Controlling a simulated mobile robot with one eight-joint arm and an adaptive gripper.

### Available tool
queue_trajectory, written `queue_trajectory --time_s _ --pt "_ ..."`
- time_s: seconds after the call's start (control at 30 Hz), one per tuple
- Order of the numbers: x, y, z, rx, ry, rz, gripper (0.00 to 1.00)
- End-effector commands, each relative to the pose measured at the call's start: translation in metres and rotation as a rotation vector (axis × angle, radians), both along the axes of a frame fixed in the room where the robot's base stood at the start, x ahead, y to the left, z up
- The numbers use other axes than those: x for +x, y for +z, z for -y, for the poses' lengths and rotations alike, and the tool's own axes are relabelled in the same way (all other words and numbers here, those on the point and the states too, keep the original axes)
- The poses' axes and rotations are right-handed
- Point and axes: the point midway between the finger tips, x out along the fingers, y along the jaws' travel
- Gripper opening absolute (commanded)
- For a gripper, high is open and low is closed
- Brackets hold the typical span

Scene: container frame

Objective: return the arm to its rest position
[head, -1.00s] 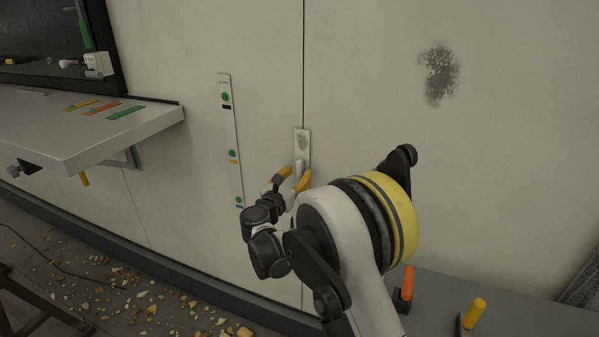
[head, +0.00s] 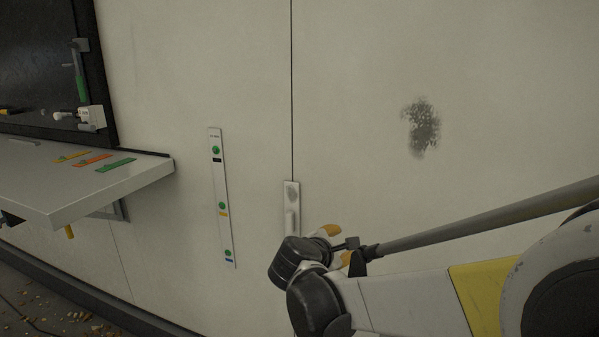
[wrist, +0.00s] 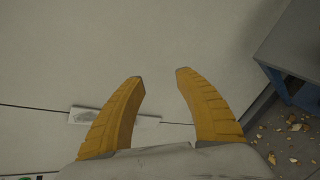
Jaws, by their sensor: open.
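My gripper (head: 337,244) is in front of the pale wall, just right of and below the metal plate with its small handle (head: 291,207). In the wrist view my gripper (wrist: 160,76) shows two yellow fingers spread wide with nothing between them. The plate (wrist: 85,116) lies beyond the left finger there, partly hidden by it. My arm reaches in from the lower right of the head view, its wrist hiding part of the wall below the plate.
A marked strip (head: 220,190) is on the wall left of the plate. A shelf (head: 60,190) with coloured pieces juts out at left. In the wrist view a grey bench (wrist: 298,45) stands at right, with debris (wrist: 294,127) on the floor.

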Motion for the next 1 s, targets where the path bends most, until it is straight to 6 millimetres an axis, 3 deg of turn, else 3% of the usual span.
queue_trajectory --time_s 0.03,0.1,0.3,0.5,0.6,0.8,1.0 --pt "-0.020 0.005 0.024 0.120 -0.065 0.001 0.40" --pt "-0.049 0.006 0.049 0.309 -0.165 0.007 0.40" --pt "-0.143 0.000 0.096 0.836 -0.487 0.049 0.40" --pt "-0.232 -0.018 0.108 1.321 -0.835 0.112 0.40" --pt "-0.262 -0.027 0.104 1.503 -0.976 0.140 0.40" --pt "-0.289 -0.036 0.097 1.689 -1.126 0.166 0.40" --pt "-0.291 -0.037 0.095 1.709 -1.142 0.169 0.40"
